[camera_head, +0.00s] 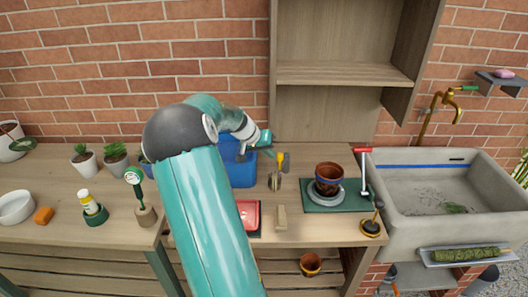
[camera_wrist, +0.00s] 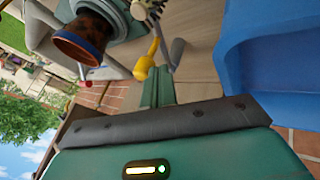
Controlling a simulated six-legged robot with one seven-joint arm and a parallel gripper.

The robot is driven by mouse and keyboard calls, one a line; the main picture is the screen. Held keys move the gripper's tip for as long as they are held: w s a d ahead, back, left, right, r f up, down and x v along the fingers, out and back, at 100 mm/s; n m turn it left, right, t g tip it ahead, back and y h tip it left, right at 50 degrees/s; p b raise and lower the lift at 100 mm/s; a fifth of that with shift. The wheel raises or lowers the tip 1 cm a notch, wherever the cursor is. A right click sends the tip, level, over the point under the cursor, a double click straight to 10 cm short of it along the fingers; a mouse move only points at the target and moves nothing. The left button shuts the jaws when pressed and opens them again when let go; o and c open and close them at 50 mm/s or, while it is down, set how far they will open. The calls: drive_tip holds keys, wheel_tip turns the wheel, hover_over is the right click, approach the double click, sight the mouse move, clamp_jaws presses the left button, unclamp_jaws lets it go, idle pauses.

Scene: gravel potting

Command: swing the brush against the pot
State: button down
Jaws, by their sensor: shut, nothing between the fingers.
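A brown pot (camera_head: 328,176) with a blue band stands upright on a grey saucer (camera_head: 325,197) over a dark green mat (camera_head: 356,196). The pot also shows sideways at the upper left of the wrist view (camera_wrist: 84,38). My gripper (camera_head: 270,152) is shut and empty, above the bench left of the pot and apart from it. A yellow-handled tool (camera_head: 280,162), perhaps the brush, stands beside my gripper; its yellow end shows just past my fingers in the wrist view (camera_wrist: 147,62). Its lower end is unclear. A pale block (camera_head: 281,217) lies nearer; I cannot tell whether it is a brush.
A blue bin (camera_head: 240,165) stands behind my gripper, partly hidden by my arm. A red tray (camera_head: 249,215) lies on the bench. A red-and-white tool (camera_head: 363,165) stands right of the pot, before the sink (camera_head: 398,205). Potted plants (camera_head: 115,158) stand at left.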

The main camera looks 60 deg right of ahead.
drive_tip(key=shift+s, duration=0.1)
idle(0.3)
drive_tip(key=shift+s+n, duration=0.25)
drive_tip(key=shift+n, duration=0.05)
drive_tip(key=shift+s+a+n+t+h, duration=0.1)
drive_tip(key=shift+s+n+t+h, duration=0.3)
drive_tip(key=shift+s+n+t, duration=0.45)
drive_tip(key=s+d+n+t, duration=0.3)
drive_tip(key=s+n, duration=0.2)
drive_tip(key=s, duration=0.2)
drive_tip(key=shift+s+d+n+h, duration=0.15)
drive_tip(key=shift+s+n+h, duration=0.15)
drive_tip(key=shift+s+n, duration=0.1)
idle(0.6)
